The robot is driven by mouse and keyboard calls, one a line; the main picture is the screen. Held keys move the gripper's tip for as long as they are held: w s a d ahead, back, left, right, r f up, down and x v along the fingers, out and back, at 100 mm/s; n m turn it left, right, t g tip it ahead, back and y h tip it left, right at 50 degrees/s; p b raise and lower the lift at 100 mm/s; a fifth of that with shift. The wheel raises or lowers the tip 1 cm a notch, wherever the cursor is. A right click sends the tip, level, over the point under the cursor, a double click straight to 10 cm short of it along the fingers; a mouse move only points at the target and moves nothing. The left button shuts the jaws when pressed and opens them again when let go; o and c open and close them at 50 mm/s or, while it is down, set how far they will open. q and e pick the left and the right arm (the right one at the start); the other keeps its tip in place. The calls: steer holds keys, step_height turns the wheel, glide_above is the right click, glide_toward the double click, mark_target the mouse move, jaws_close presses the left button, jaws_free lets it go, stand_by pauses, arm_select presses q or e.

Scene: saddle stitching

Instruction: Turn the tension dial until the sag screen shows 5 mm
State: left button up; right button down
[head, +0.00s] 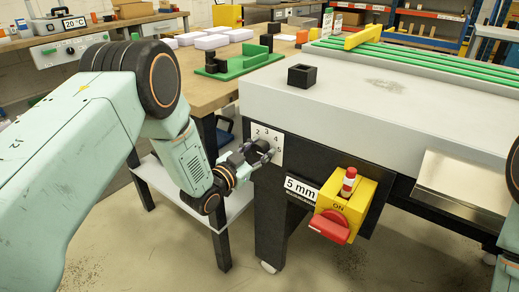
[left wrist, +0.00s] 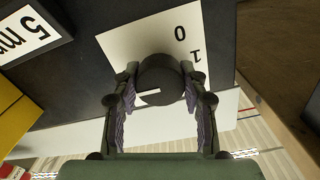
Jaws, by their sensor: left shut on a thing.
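The tension dial (left wrist: 160,80) is a dark round knob with a white mark, on a white numbered plate (head: 268,138) on the machine's dark side. My left gripper (head: 262,150) reaches it from the left in the head view. In the left wrist view, its two fingers (left wrist: 160,98) are shut on the dial, one on each side. The fingers hide part of the dial and plate; the numbers 0 and 1 show beside the knob. The sag screen (head: 301,189) reads "5 mm"; it shows partly in the left wrist view (left wrist: 28,35). My right gripper is not in view.
A yellow switch box (head: 362,196) with a red knob (head: 330,226) marked ON sits right of the screen. A black square block (head: 302,77) stands on the machine top (head: 350,100). A wooden bench (head: 205,92) with green parts stands behind on the left.

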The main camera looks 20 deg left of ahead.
arm_select(q)
steer(key=o, duration=1.1)
steer(key=shift+o, duration=0.2)
steer(key=v, duration=1.2)
